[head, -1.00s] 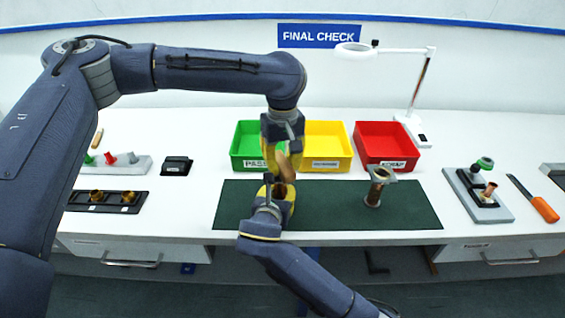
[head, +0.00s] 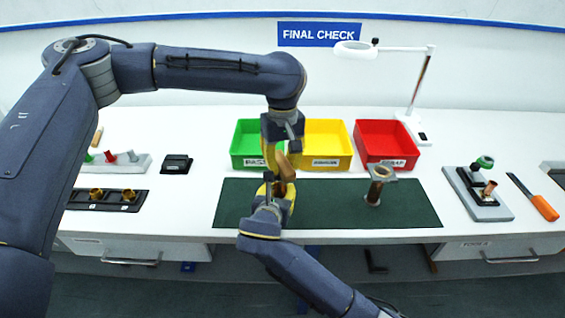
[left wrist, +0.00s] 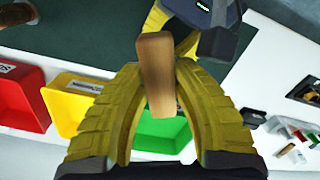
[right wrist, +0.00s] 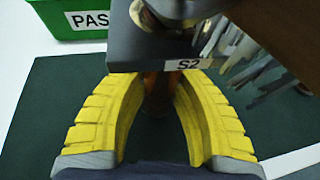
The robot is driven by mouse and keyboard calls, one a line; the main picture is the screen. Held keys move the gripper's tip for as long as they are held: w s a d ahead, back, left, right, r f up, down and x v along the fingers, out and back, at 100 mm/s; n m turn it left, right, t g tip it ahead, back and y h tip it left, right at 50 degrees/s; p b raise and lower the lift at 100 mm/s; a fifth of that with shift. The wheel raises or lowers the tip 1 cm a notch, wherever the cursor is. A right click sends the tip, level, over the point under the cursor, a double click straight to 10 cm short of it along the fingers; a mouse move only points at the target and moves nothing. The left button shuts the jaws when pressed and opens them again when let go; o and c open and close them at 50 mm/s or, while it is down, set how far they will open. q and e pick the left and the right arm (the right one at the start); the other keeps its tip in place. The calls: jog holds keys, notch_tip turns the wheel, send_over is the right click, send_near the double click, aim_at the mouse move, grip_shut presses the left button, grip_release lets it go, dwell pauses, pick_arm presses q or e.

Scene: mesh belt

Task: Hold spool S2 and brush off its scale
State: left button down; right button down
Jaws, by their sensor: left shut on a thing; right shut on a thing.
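My left gripper (head: 281,148) is shut on a wooden-handled brush (head: 287,166), whose block also shows between the fingers in the left wrist view (left wrist: 157,75). My right gripper (head: 273,190) is below it, over the left part of the mat. It is shut on spool S2 (right wrist: 150,52), whose dark square flange carries an "S2" label in the right wrist view. The brush's pale bristles (right wrist: 222,45) are right at the flange's right side in that view; I cannot tell whether they touch. Scale on the spool cannot be made out, and the grippers hide most of the spool in the head view.
Another spool (head: 380,172) stands upright on the right of the dark green mat (head: 330,215). Green (head: 245,140), yellow (head: 328,140) and red (head: 385,140) bins line the back. A magnifier lamp (head: 418,95), a fixture (head: 480,205) and an orange-handled tool (head: 545,208) are at right.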

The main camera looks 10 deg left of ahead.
aim_at(277, 153)
pick_arm(q)
jog(key=shift+f, duration=0.25)
dwell(0.4)
jog(key=shift+w+a, duration=0.45)
jog(key=shift+w, duration=0.35)
jog(key=shift+w+a, duration=0.45)
jog(key=shift+w, duration=0.3)
jog(key=shift+s+d, duration=0.45)
jog(key=shift+s, duration=0.3)
jog(key=shift+s+d, duration=0.4)
jog(key=shift+s, duration=0.35)
jog(key=shift+w, duration=0.1)
dwell(1.5)
